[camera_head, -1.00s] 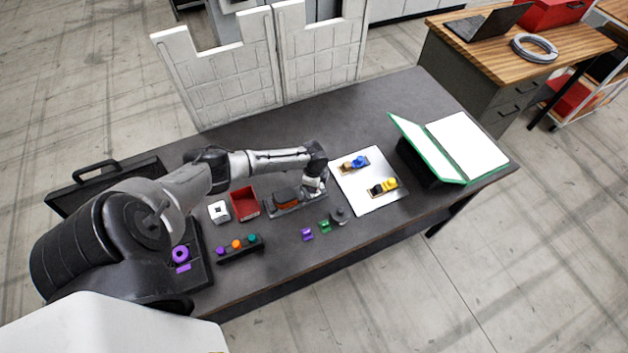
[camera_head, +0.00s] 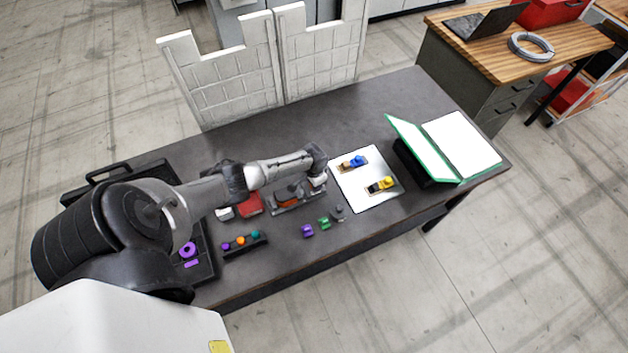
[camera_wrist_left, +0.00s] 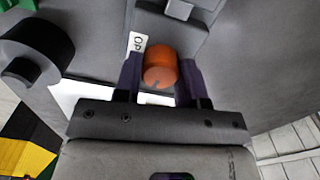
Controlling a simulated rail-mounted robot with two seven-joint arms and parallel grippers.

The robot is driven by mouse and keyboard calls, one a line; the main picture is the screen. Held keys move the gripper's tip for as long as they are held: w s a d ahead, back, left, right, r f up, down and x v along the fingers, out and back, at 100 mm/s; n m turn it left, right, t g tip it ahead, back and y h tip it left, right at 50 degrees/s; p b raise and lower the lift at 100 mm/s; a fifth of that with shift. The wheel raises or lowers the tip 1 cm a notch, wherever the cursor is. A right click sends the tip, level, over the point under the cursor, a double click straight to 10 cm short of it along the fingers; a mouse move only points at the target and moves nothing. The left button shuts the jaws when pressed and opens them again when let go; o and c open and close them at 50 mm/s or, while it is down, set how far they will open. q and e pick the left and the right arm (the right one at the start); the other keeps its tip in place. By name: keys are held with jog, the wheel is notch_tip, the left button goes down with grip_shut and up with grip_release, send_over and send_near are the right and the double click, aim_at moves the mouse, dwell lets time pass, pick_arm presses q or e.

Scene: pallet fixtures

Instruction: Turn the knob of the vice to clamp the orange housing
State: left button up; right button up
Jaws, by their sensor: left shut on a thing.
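The grey vice (camera_head: 283,209) lies near the middle of the dark table in the head view, with the orange housing (camera_head: 287,202) in it, partly behind my arm. My left gripper (camera_head: 318,189) is at the vice's right end. In the left wrist view, the round orange-red knob (camera_wrist_left: 160,72) sits between the two dark fingers of my left gripper (camera_wrist_left: 160,64), which is shut on it. A white label with black letters, partly hidden, lies beside the knob. The inside of the vice does not show clearly. My right gripper is not in view.
A red bin (camera_head: 250,207) and a white block (camera_head: 225,213) are left of the vice, partly covered by my arm. Small purple (camera_head: 308,231) and green (camera_head: 324,223) parts and a dark round piece (camera_head: 338,213) lie in front. A pale plate (camera_head: 361,196) lies to the right.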

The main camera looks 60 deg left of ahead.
pick_arm(q)
jog(key=shift+r+n, duration=0.1)
jog(key=shift+n, duration=0.5)
jog(key=shift+p, duration=0.3)
jog(key=o, duration=0.9)
jog(key=shift+o, duration=0.2)
jog(key=shift+r, duration=0.45)
notch_tip(320, 180, up, 13)
jog(key=p, duration=0.1)
